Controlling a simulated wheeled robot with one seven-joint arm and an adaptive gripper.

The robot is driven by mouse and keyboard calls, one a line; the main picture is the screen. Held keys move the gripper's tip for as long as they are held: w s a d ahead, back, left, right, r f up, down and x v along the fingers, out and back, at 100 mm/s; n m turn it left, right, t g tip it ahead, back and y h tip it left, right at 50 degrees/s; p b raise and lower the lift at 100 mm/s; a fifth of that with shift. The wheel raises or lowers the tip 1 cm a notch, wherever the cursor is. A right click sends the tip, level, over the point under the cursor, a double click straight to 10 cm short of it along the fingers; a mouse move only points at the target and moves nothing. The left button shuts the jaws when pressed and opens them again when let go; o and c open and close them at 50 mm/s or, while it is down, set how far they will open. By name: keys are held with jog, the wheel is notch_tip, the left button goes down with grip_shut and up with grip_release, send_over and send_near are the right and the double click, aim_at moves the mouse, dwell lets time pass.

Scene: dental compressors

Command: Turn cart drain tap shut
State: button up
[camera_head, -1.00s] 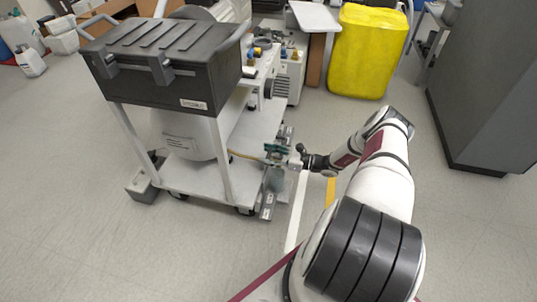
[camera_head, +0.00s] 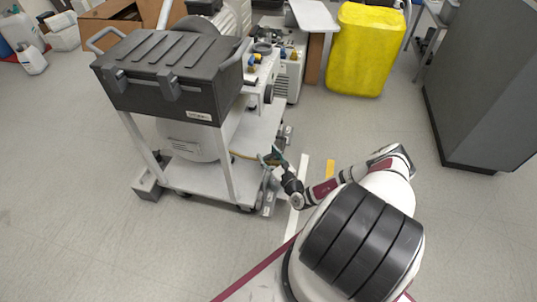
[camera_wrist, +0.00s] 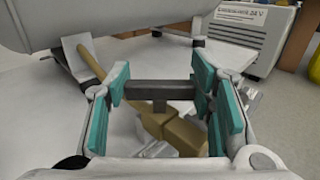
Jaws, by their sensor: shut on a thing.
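The drain tap shows in the wrist view as a brass body (camera_wrist: 180,133) with a dark bar handle (camera_wrist: 158,90) on a short stem. A brass pipe (camera_wrist: 92,62) runs from it to the upper left, under the tank. The handle lies level across the picture, at a slant to the pipe. My gripper (camera_wrist: 160,92) is shut on the handle, one teal-padded finger at each end. In the head view my gripper (camera_head: 273,158) is at the right edge of the cart's lower shelf (camera_head: 198,180). The tap is too small to make out there.
The cart carries a dark lidded box (camera_head: 165,75) above a pale tank (camera_head: 190,140). A white compressor unit (camera_head: 288,78) stands behind. A yellow container (camera_head: 360,50) and a grey cabinet (camera_head: 485,90) stand farther right.

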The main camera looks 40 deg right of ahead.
aim_at(269, 155)
jog(key=m+g+h+b, duration=0.1)
jog(key=m+h, duration=0.1)
jog(key=h, duration=0.2)
jog(key=m+g+h+b, duration=0.1)
jog(key=m+h+b, duration=0.1)
jog(key=m+h, duration=0.1)
jog(key=shift+a+f+g+h, duration=0.2)
jog(key=shift+g+h, duration=0.2)
jog(key=shift+d+r+m+g+h+b, duration=0.1)
jog(key=shift+d+m+g+h+b, duration=0.05)
jog(key=shift+m+g+h+b, duration=1.5)
jog(key=shift+m+g+h, duration=0.45)
jog(key=shift+h, duration=0.1)
jog(key=shift+r, duration=0.1)
jog(key=o, duration=1.2)
jog(key=shift+r, duration=0.1)
notch_tip(269, 155, up, 10)
jog(key=shift+f, duration=0.1)
